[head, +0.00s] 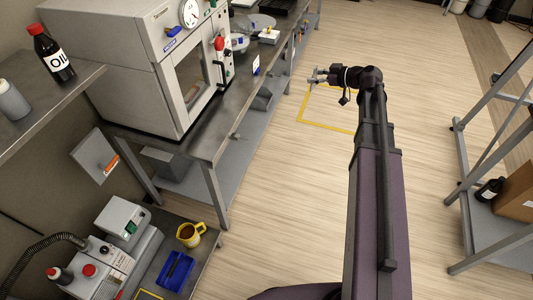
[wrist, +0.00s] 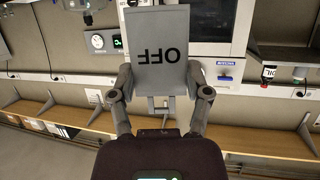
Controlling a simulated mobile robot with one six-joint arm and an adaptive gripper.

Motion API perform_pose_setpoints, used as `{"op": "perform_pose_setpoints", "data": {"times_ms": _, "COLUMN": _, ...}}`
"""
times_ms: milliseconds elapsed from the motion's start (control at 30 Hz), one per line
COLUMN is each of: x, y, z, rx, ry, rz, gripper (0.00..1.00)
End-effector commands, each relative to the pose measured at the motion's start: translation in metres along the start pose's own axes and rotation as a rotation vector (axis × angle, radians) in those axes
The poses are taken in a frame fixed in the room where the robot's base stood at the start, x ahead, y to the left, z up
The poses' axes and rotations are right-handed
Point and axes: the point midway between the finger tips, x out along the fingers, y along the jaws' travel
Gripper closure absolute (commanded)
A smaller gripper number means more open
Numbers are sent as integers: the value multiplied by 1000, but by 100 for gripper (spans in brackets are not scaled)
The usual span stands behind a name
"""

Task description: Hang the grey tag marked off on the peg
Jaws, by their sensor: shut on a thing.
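The grey tag (wrist: 160,30), marked OFF in black, stands between the two fingertips of my gripper (wrist: 160,84) in the wrist view. Its lettering appears upside down there. My gripper is shut on the tag's near end. In the head view my gripper (head: 316,76) is out over the floor, right of the long metal bench, with a clear gap to it. The tag is hard to make out there. A small grey stub (head: 235,136) sticks out from the bench's front edge; I cannot tell for sure that it is the peg.
A yellow mug (head: 189,234) and blue tray (head: 175,270) are at the lower left. A grey rack (head: 460,170) stands at the right. The floor between is open.

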Motion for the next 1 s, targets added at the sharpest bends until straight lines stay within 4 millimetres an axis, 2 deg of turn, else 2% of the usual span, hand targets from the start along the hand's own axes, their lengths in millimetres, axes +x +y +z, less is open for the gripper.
{"op": "perform_pose_setpoints", "data": {"times_ms": 33, "x": 10, "y": -2, "z": 15, "rx": -2, "ry": 1, "rz": -5, "gripper": 81}}
{"op": "perform_pose_setpoints", "data": {"times_ms": 1000, "x": 126, "y": -43, "z": 142, "rx": -33, "ry": 6, "rz": -89, "gripper": 81}}
